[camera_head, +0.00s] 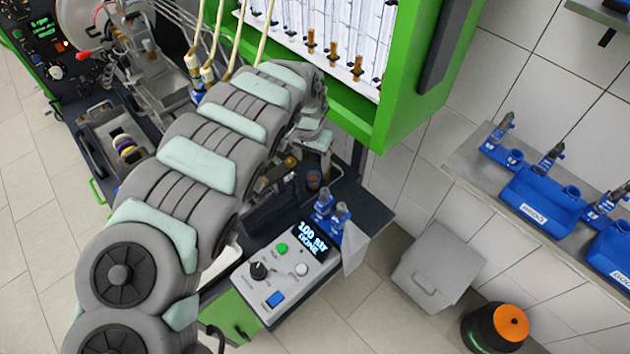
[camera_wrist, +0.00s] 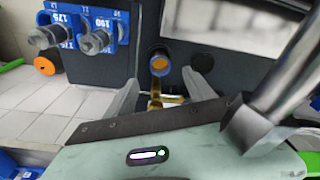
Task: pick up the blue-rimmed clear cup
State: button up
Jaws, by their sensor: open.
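A small cup with a dark blue rim and amber inside (camera_wrist: 160,62) stands on the dark bench top in the wrist view. In the head view a small cup with an amber middle (camera_head: 313,179) shows beside the end of my arm, partly hidden. My gripper (camera_wrist: 163,92) is open in the wrist view, with one grey finger to each side of a brass-coloured fitting. The cup lies just beyond the fingertips, roughly centred between them, and nothing is held. The exact gap between fingers and cup cannot be told.
Blue holders with clear valve-like pieces (camera_wrist: 95,35) stand left of the cup. A control box (camera_head: 290,265) reading "100 ... DONE" sits at the bench front. A green cabinet (camera_head: 400,90) rises behind. A shelf with blue trays (camera_head: 540,205) is at right, above a grey bin (camera_head: 438,268).

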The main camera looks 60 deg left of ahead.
aim_at(314, 176)
notch_tip(314, 176, down, 4)
jog(key=shift+w+r+b, duration=0.1)
jog(key=shift+w+b, duration=0.05)
jog(key=shift+b, duration=0.15)
jog(key=shift+w+a+f, duration=0.1)
jog(key=shift+a+f, duration=0.05)
jog(key=shift+f, duration=0.45)
jog(key=shift+w+a+f+b, duration=0.15)
jog(key=shift+f+b, duration=0.2)
jog(key=shift+f, duration=0.9)
jog(key=shift+w+a+f+b, duration=0.15)
jog(key=shift+f+b, duration=0.15)
jog(key=shift+f, duration=0.95)
jog(key=shift+c, duration=0.5)
grip_shut()
